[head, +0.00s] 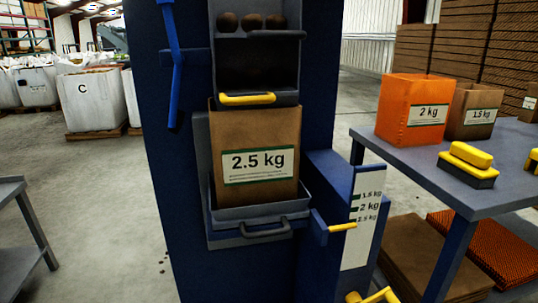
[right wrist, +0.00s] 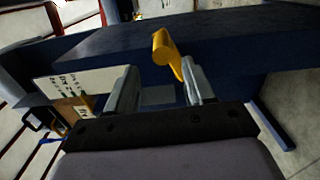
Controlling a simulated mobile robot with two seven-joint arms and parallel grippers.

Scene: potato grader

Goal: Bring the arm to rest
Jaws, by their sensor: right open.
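My right gripper (right wrist: 158,80) shows in the right wrist view with its two grey fingers apart. A yellow handle (right wrist: 163,48) stands just past and between the fingertips; I cannot tell whether it touches a finger. In the head view neither gripper shows. The blue grader (head: 265,270) stands in the middle. A brown 2.5 kg bag (head: 255,190) stands upright in its grey tray (head: 250,215), under a yellow-handled chute gate (head: 247,99). A yellow-tipped lever (head: 342,227) sits at the left edge of the white weight scale (head: 360,250), near the lowest mark.
A blue-grey table (head: 490,200) at the right holds an orange 2 kg bag (head: 405,100), a brown 1.5 kg bag (head: 478,100) and a yellow-black tool (head: 467,165). Flat sacks (head: 425,255) lie below. Another table edge (head: 15,195) shows at left.

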